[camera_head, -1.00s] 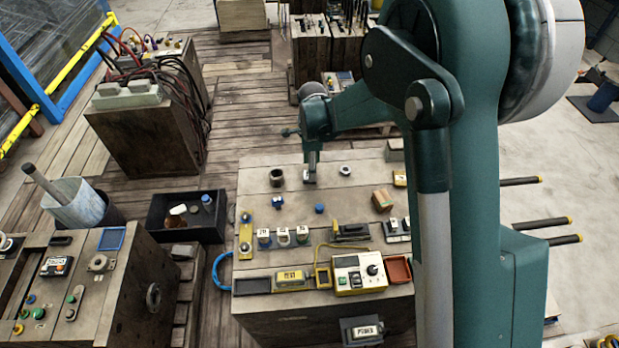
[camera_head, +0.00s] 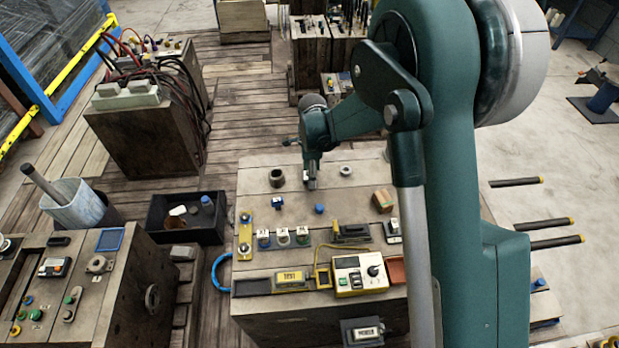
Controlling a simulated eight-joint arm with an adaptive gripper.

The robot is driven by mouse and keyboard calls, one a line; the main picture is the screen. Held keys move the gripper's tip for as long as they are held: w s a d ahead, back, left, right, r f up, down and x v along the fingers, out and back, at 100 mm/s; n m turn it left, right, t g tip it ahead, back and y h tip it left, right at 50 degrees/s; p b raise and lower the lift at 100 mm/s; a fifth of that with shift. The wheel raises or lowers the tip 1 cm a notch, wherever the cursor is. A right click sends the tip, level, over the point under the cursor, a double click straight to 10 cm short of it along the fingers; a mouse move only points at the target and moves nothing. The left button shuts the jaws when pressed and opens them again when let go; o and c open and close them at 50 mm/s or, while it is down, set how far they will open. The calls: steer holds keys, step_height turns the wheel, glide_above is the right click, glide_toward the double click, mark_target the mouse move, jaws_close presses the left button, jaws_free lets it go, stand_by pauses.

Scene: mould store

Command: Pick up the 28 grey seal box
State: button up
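My gripper (camera_head: 310,182) points down over the back middle of the wooden bench top (camera_head: 262,180). A small pale grey shape shows at its tip. At this size I cannot tell whether that is the fingers or the grey seal box. I also cannot tell whether the fingers are open or shut. No label reading 28 is legible.
A brown block (camera_head: 383,201) stands to the right on the bench. Switches (camera_head: 283,237), a yellow box (camera_head: 290,279) and a control box (camera_head: 360,275) crowd the front. A black bin (camera_head: 187,238) stands left of the bench. Bare wood lies around the gripper.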

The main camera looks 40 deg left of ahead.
steer(key=c, duration=0.9)
steer(key=shift+r, duration=0.1)
steer(key=shift+r+p, duration=0.9)
steer(key=shift+r, duration=4)
